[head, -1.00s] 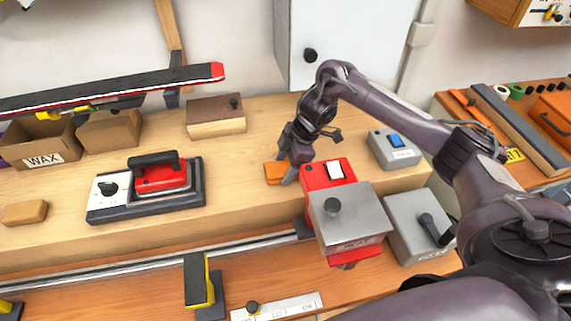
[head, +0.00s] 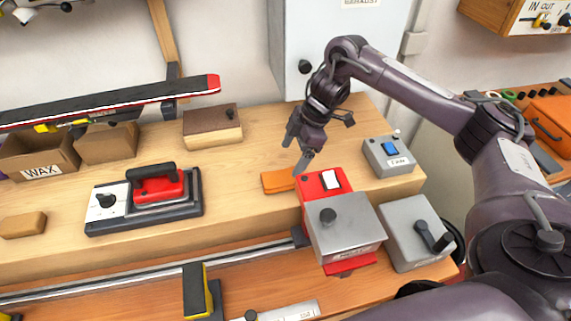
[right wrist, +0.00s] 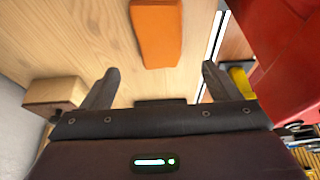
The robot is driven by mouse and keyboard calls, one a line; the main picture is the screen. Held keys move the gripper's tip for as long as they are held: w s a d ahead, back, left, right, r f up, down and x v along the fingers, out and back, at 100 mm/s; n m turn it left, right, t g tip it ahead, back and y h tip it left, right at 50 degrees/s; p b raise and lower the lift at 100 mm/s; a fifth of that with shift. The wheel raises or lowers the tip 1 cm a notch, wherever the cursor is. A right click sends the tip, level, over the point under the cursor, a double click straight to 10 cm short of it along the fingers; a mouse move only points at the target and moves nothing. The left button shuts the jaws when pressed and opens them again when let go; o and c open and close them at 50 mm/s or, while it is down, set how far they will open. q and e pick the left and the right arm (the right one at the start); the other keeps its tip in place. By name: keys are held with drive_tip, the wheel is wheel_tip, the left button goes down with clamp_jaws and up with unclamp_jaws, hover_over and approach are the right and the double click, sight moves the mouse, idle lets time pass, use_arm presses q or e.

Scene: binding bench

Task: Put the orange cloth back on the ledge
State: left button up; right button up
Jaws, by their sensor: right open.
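The orange cloth (head: 279,181) lies flat on the wooden ledge (head: 240,205), just left of the red switch box. It also shows in the right wrist view (right wrist: 157,32), beyond and between the fingertips. My right gripper (head: 301,157) is open and empty. It is above the ledge, just behind and above the cloth, and apart from it. In the right wrist view its two fingers (right wrist: 158,75) stand wide apart with bare wood between them. My left gripper is not in view.
The red and grey machine (head: 345,225) stands close right of the cloth. A grey box with a blue switch (head: 390,155) is behind it. A waxing iron (head: 157,186) sits left on the ledge, and a brush block (head: 212,127) behind. The ledge between iron and cloth is clear.

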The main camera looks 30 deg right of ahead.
drive_tip(key=shift+p+v, duration=0.35)
drive_tip(key=shift+v, duration=1.6)
